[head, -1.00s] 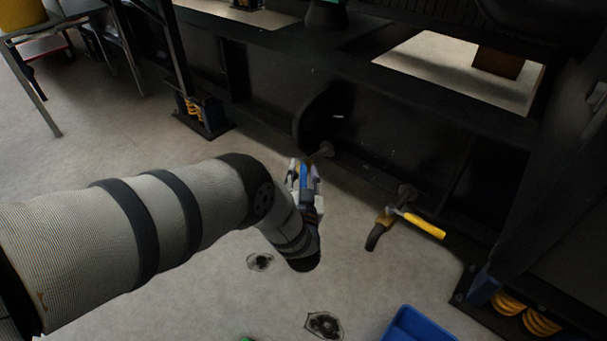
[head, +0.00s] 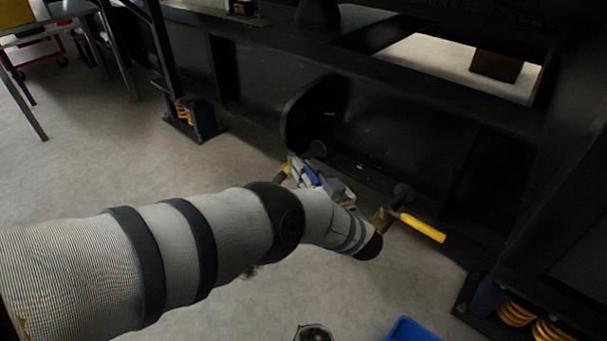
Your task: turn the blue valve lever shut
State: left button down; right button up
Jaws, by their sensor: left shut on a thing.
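The blue valve lever (head: 312,176) is low beside the dark machine frame, mostly hidden by my gripper. A brass valve body (head: 284,173) shows just left of it, near a round pipe end on the frame. My left gripper (head: 303,174) is shut on the blue lever, with its fingers toward the upper left and its wrist toward the lower right. My right gripper is out of view.
A second valve with a yellow lever (head: 422,228) sits close to the right of my left wrist. A blue bin (head: 408,331) stands on the floor at the bottom. An orange-spring mount (head: 520,312) is at lower right. Open floor lies left.

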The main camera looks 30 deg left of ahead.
pick_arm(q)
jog(key=shift+s+f, duration=0.1)
jog(key=c, duration=1.6)
grip_release()
jog(key=shift+o, duration=0.2)
jog(key=shift+d, duration=0.1)
jog(key=v, duration=1.2)
jog(key=shift+s, duration=0.1)
